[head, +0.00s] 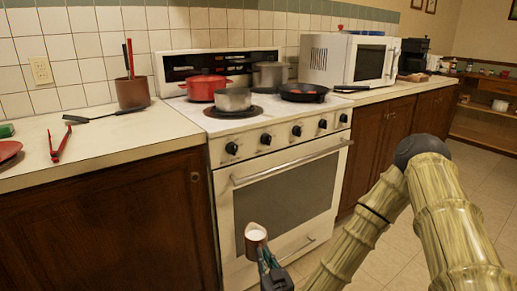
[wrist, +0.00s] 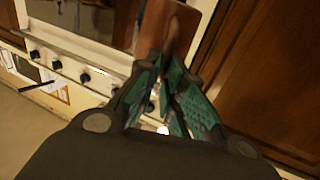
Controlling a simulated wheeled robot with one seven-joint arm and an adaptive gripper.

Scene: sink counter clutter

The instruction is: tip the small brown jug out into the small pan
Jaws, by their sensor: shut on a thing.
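The small brown jug (head: 250,244) is held in front of the oven door, below the cooktop, with pale contents showing at its mouth. It also shows in the wrist view (wrist: 167,28) as a brown shape beyond my fingers. My gripper (head: 264,256) is shut on the jug; its green-padded fingers (wrist: 168,85) press on it in the wrist view. The jug looks roughly upright, perhaps slightly tilted. The small pan (head: 233,101), a grey metal one, sits on the front left burner of the stove, above and beyond the jug. Its inside is mostly hidden.
A red pot (head: 205,89), a larger steel pot (head: 270,76) and a black frying pan (head: 303,93) crowd the stove around the small pan. A utensil crock (head: 132,94), spatula and red tongs (head: 60,145) lie left. A microwave (head: 350,60) stands right.

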